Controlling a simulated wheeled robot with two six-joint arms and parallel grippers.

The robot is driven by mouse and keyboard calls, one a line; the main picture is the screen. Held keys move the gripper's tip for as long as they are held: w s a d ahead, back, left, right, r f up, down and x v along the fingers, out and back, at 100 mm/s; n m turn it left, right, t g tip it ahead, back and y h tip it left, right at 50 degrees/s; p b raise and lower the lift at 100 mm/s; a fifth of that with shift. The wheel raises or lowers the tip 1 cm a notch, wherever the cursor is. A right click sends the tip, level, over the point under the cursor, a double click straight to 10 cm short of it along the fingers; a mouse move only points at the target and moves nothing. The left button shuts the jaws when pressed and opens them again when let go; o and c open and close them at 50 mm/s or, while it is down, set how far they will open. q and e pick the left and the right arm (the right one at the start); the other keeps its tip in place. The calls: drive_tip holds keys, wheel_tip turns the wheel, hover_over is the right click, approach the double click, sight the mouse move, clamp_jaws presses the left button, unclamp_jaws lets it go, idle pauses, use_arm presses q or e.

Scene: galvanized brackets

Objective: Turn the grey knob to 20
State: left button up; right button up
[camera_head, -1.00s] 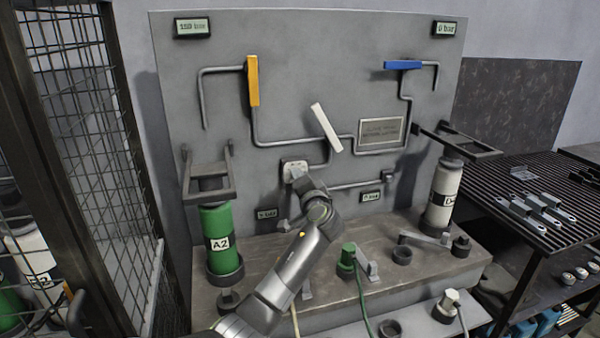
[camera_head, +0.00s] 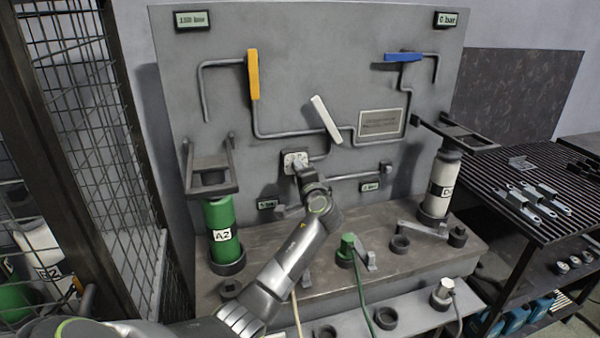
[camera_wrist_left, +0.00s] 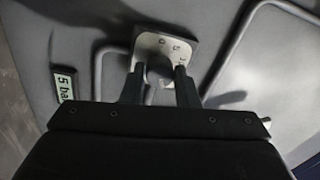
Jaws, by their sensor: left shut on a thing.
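The grey knob (camera_wrist_left: 160,72) sits on a pale square dial plate (camera_wrist_left: 166,44) on the grey panel. Marks 0 and 5 and part of another mark show on the plate; the knob's pointer is hidden, so I cannot read its setting. My left gripper (camera_wrist_left: 158,80) is shut on the knob, one finger on each side. In the head view the dial plate (camera_head: 294,158) shows just above my left gripper (camera_head: 302,172), which hides the knob there. My right gripper is not in view.
The panel carries a yellow lever (camera_head: 253,74), a white lever (camera_head: 326,119) and a blue lever (camera_head: 403,57) on pipes. A green A2 cylinder (camera_head: 222,220) and a white cylinder (camera_head: 445,180) stand on the bench. A wire cage (camera_head: 110,150) is at left.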

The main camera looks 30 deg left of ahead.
use_arm(q)
drive_tip(key=o, duration=1)
drive_tip(key=b+v, duration=0.2)
drive_tip(key=v, duration=1.5)
drive_tip(key=shift+s+d+b, duration=0.15)
drive_tip(key=shift+s+b, duration=0.05)
drive_tip(key=shift+b, duration=0.1)
drive_tip(key=shift+f, duration=0.15)
